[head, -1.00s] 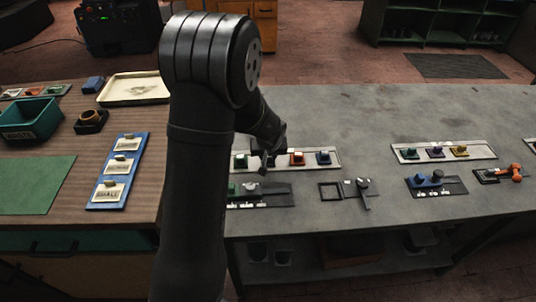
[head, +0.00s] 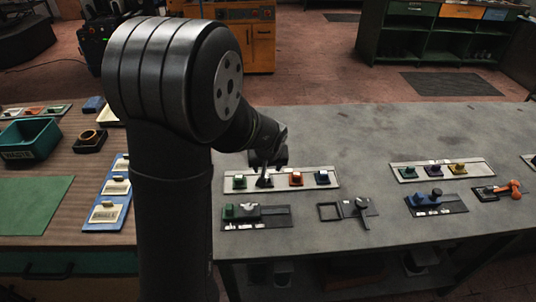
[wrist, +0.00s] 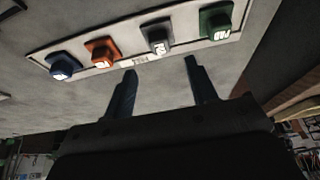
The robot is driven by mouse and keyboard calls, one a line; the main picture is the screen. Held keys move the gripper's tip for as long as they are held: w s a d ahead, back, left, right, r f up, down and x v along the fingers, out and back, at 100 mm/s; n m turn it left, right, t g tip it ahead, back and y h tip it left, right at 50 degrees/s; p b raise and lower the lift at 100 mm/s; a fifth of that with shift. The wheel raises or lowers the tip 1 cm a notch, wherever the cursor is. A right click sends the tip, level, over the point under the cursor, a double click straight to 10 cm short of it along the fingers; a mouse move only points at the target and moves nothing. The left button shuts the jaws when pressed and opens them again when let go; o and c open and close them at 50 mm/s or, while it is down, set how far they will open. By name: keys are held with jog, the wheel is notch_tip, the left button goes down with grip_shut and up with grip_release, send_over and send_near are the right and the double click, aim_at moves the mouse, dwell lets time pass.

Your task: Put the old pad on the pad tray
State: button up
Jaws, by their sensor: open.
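My gripper (wrist: 160,66) is open and empty, its two dark fingers apart. In the wrist view, its fingertips are close to a pale strip tray (wrist: 186,49) with a blue block (wrist: 62,65), an orange block (wrist: 103,52), a grey block (wrist: 158,37) and a green block (wrist: 216,20). In the head view, my gripper is a dark shape over this tray (head: 332,186), hiding the grey block's place. A cream tray (head: 113,113) shows partly behind my arm on the wooden table.
A second strip tray (head: 488,172) holds green, purple and yellow blocks. The grey bench right of my arm has free room.

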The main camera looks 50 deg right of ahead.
aim_at(267, 176)
jog(key=v, duration=0.9)
dwell(0.3)
jog(key=x, duration=1.7)
jog(key=shift+f, duration=0.1)
jog(key=v, duration=1.7)
jog(key=x, duration=1.7)
notch_tip(267, 176, up, 6)
jog(key=shift+s+r, duration=0.1)
jog(key=shift+r, duration=0.1)
jog(key=shift+s+d+m+g+h, duration=0.15)
jog(key=shift+s+m, duration=0.35)
jog(key=shift+s, duration=0.4)
jog(key=shift+s+d+m+g+h, duration=0.1)
jog(key=shift+s+d+m, duration=0.1)
jog(key=shift+s+m, duration=0.5)
jog(key=shift+s+d+m+g+h, duration=0.15)
jog(key=shift+s+m, duration=0.15)
jog(key=shift+s, duration=0.8)
